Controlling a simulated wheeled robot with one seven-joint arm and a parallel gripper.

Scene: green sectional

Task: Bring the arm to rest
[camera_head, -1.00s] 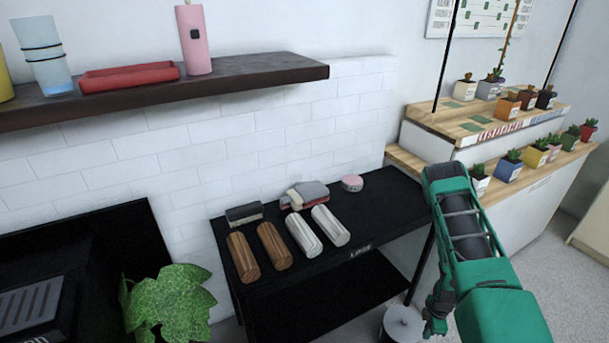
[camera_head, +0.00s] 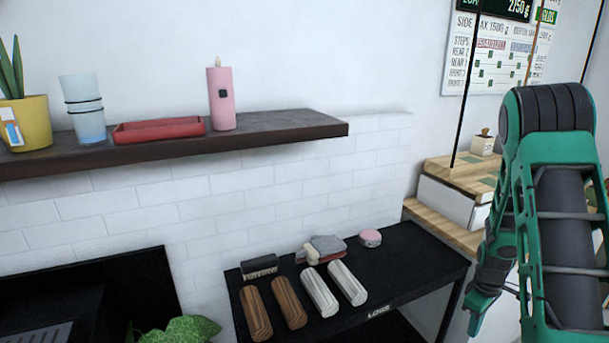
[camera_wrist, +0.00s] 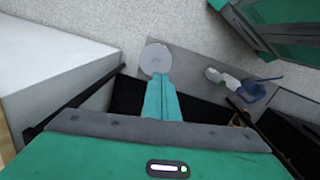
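A black table (camera_head: 410,260) holds brown and white rolls, a brush, cloths and a pink tin. Leaves (camera_head: 180,330) show low.

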